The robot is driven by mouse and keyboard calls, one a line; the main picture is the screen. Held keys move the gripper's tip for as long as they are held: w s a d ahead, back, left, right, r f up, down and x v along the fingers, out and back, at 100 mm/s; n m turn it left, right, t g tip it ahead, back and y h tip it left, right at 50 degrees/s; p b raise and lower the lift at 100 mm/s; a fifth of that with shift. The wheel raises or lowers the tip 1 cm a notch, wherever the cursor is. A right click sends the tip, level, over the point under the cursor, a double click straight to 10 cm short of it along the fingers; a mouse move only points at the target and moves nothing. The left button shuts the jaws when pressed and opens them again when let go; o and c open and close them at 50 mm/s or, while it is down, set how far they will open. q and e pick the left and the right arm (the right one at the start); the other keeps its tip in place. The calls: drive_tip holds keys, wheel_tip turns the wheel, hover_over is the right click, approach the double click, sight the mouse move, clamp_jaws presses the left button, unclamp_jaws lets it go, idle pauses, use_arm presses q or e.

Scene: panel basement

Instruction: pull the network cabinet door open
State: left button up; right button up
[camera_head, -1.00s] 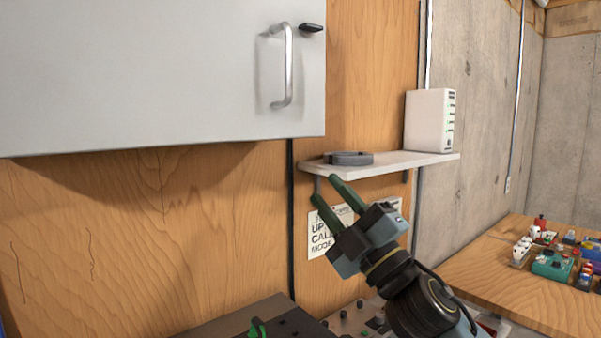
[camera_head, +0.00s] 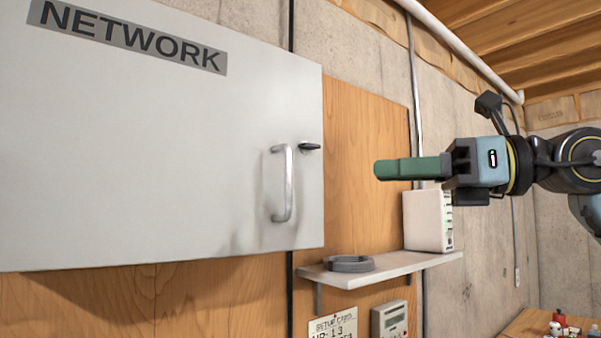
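The network cabinet (camera_head: 150,160) is a light grey wall box at the left, with a dark NETWORK label (camera_head: 125,38) on its front. Its door is shut. A vertical silver bar handle (camera_head: 287,184) sits near the door's right edge, with a small black latch (camera_head: 310,147) just above and right of it. My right gripper (camera_head: 385,169) has green fingers and points left, level with the latch and to the right of the cabinet, apart from the handle. Its fingers overlap from this side, but their tips look staggered and it holds nothing. My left gripper is out of view.
A white shelf (camera_head: 395,268) below and right of the cabinet holds a dark coil (camera_head: 349,264) and a white router (camera_head: 428,220). A notice (camera_head: 333,327) and a thermostat-like box (camera_head: 389,321) hang below. A table (camera_head: 530,325) with small items stands at lower right.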

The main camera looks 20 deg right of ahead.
sight(300, 175)
drive_tip(key=shift+p+x, duration=1.85)
drive_tip(key=shift+x, duration=4.5)
drive_tip(key=shift+c, duration=0.2)
clamp_jaws()
